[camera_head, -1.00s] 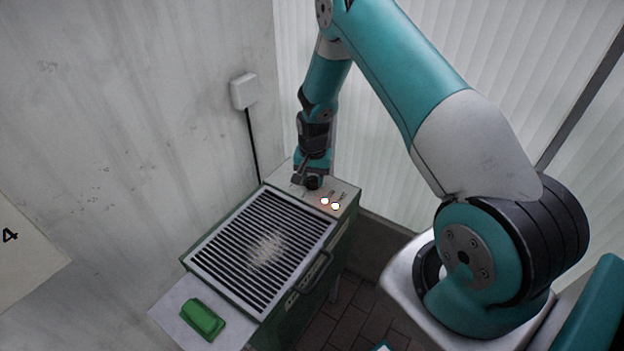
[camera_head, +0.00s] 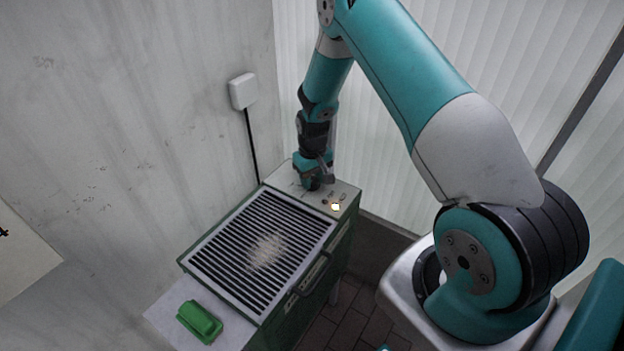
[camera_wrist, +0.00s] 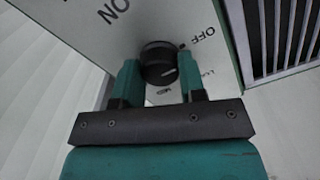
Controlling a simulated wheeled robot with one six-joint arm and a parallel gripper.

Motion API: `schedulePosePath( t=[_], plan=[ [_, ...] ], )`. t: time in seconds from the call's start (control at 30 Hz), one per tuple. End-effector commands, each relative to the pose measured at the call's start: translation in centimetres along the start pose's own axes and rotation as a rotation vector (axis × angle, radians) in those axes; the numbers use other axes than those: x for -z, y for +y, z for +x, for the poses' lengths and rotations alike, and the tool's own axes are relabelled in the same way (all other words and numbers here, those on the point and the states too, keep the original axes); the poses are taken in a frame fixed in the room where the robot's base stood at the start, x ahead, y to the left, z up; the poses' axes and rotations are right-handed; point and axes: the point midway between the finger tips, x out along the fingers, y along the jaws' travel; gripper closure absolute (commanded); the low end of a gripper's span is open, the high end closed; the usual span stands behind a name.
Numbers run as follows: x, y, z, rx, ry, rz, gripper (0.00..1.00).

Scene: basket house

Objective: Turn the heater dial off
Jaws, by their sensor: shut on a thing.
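The heater dial (camera_wrist: 158,60) is a round black knob on a pale panel in the wrist view. OFF is printed to its right, ON at the upper left and MED below it. A pale mark shows on the dial's lower right side. My gripper (camera_wrist: 158,74) has one teal finger on each side of the dial and is shut on it. In the head view my gripper (camera_head: 316,184) points down at the heater's (camera_head: 345,189) back panel and hides the dial.
The heater's slatted grille (camera_head: 222,232) lies in front of the panel, with pale grains on it. A green block-like object (camera_head: 199,321) rests on the white side shelf (camera_head: 166,316). A wall stands at left, white blinds (camera_head: 460,40) behind.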

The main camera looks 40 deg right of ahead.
Motion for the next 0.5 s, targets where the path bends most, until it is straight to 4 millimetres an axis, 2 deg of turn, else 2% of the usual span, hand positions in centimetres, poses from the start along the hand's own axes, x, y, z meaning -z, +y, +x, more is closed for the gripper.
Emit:
schedulePosePath(
  t=[0.5],
  plan=[
    [-0.04,0.07,-0.02,-0.002,-0.001,-0.043,0.86]
  ],
)
